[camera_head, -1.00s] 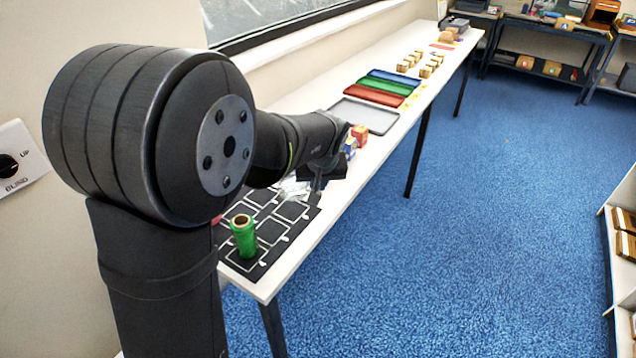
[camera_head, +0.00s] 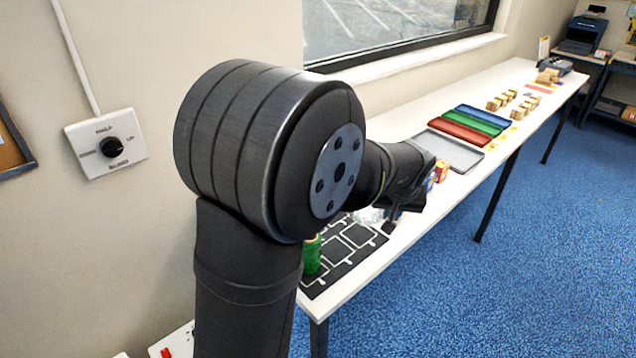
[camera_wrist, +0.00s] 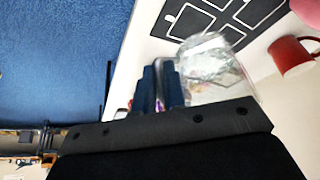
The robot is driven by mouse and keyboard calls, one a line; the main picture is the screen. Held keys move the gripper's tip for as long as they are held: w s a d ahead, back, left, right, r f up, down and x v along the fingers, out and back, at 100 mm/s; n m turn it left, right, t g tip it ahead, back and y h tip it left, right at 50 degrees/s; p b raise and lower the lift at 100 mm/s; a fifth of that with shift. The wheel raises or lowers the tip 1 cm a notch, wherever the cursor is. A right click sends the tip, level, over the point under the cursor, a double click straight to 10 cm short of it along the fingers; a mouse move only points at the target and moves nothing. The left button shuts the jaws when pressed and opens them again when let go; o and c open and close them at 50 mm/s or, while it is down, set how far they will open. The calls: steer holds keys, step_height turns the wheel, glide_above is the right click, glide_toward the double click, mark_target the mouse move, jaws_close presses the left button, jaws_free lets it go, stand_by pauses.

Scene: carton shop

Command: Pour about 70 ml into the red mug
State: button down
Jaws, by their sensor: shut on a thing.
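The red mug (camera_wrist: 293,56) lies near the right edge of the wrist view; its contents cannot be seen. In the head view it is not visible. My gripper (camera_wrist: 163,82) is shut on a clear, see-through vessel (camera_wrist: 212,62), probably by its handle; the grip itself is hard to make out. The vessel's level and any liquid in it cannot be told. In the head view my gripper (camera_head: 395,215) is over the table beside the black mat, with the clear vessel (camera_head: 369,216) faintly showing at its left.
A green roll (camera_head: 311,257) stands on the black outlined mat (camera_head: 328,275), partly behind my arm. Small coloured boxes (camera_head: 440,171) stand just beyond my gripper. A grey tray (camera_head: 462,155) and red, green and blue trays (camera_head: 459,133) lie farther along the white table (camera_head: 390,255).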

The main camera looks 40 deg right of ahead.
step_height(320, 180, up, 5)
steer(key=w+m+g, duration=0.1)
steer(key=w+m, duration=0.2)
steer(key=w, duration=2.1)
steer(key=w+a+m+g, duration=0.1)
steer(key=w+a+m, duration=0.1)
steer(key=w+a, duration=0.45)
steer(key=w+a+m+h, duration=0.1)
steer(key=w+a+m, duration=0.15)
steer(key=w, duration=0.75)
steer(key=w+a+m+g, duration=0.1)
steer(key=w+a+m, duration=0.1)
steer(key=w+a, duration=0.45)
steer(key=shift+n, duration=0.25)
steer(key=f, duration=0.4)
steer(key=w+d+f, duration=0.1)
steer(key=f, duration=0.8)
steer(key=shift+w+d+f, duration=0.2)
steer(key=shift+d+f, duration=0.05)
steer(key=shift+d, duration=0.15)
steer(key=shift+s, duration=0.15)
